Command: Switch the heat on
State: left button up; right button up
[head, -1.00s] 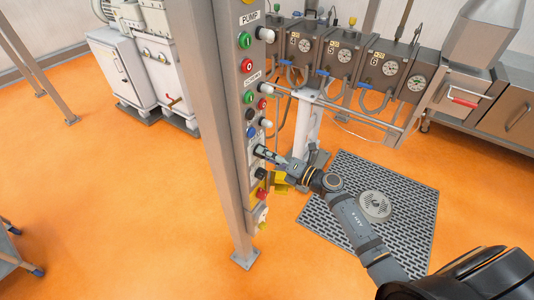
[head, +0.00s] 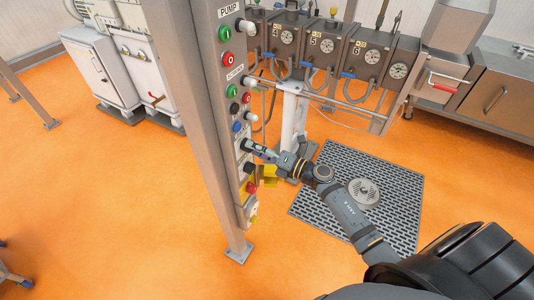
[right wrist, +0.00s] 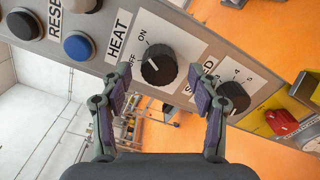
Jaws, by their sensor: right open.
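The heat switch is a black rotary knob (right wrist: 158,64) on a label reading HEAT, OFF and ON, in the upper middle of the right wrist view. A short white mark on the knob appears to point to the OFF side. My right gripper (right wrist: 165,76) is open, with its two fingers on either side of the knob in the picture; I cannot tell whether they touch it. In the head view my right gripper (head: 259,150) is at the front of the control panel (head: 227,105), around its lower half, partly covering the knobs there. My left gripper is not in view.
A second black knob (right wrist: 233,97) is close beside the right finger. A blue button (right wrist: 78,45) is to the left of the HEAT label. A red knob (right wrist: 281,122) on yellow is at the right. A steel post (head: 205,130) stands beside the panel.

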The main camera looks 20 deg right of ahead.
jog(key=v, duration=1.1)
jog(key=shift+s+d, duration=0.1)
jog(key=d+f+m+h, duration=0.8)
jog(key=d+f+m, duration=0.3)
jog(key=f, duration=0.5)
jog(key=s+d+f+m+g+h, duration=0.1)
jog(key=s+d+f+m+h, duration=0.2)
jog(key=f, duration=0.4)
jog(key=s+d+f+m+g+h, duration=0.1)
jog(key=s+f+m, duration=0.3)
jog(key=f, duration=0.2)
jog(key=s+a+f+m+g, duration=0.3)
jog(key=s+f+m+g, duration=0.4)
jog(key=s+f, duration=0.85)
jog(key=s+a+f+m+g, duration=0.2)
jog(key=s+a+f, duration=0.1)
jog(key=s, duration=0.4)
jog(key=s+a+f+m+g, duration=0.2)
jog(key=s+a+f+m, duration=0.1)
jog(key=s+a, duration=0.3)
jog(key=shift+s+f, duration=0.55)
jog(key=shift+s, duration=0.45)
